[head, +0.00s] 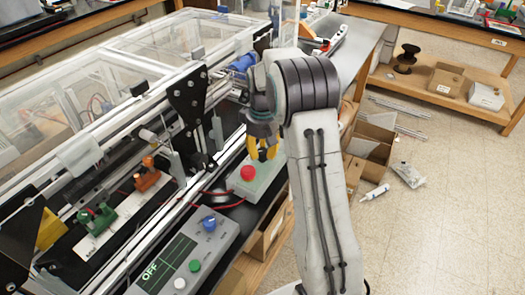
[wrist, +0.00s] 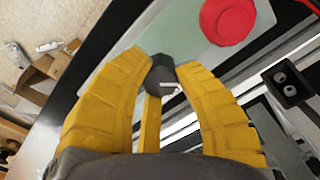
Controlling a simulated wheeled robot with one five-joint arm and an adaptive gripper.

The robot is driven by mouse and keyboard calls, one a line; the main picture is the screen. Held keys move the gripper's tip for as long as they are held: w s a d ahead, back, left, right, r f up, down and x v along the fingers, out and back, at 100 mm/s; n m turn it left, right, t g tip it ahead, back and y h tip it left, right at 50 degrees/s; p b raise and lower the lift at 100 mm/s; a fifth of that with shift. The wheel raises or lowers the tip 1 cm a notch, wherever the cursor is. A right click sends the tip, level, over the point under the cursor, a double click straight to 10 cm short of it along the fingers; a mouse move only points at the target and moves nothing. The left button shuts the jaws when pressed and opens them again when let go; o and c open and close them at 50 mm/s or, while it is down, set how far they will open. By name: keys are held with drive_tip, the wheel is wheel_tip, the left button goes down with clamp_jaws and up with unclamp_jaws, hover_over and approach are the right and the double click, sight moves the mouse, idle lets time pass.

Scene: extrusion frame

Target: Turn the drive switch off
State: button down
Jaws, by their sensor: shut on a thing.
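My gripper (head: 262,152) has yellow fingers and points down at the pale green box (head: 268,181) with the red button (head: 248,173). In the wrist view the fingers of my gripper (wrist: 162,66) are closed around a dark grey knob (wrist: 163,76), which looks like the drive switch. It has a short white mark on it and sits on the pale green box, beside the red button (wrist: 229,18). In the head view the knob is hidden behind my fingers and arm.
An extrusion frame with clear covers stands left. Cardboard boxes (head: 370,147) lie on the floor at right.

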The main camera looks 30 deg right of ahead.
sight(263, 151)
drive_tip(key=shift+s+f, duration=0.15)
drive_tip(key=c, duration=0.9)
unclamp_jaws()
wheel_tip(263, 151, up, 12)
drive_tip(key=shift+r, duration=0.1)
idle(0.3)
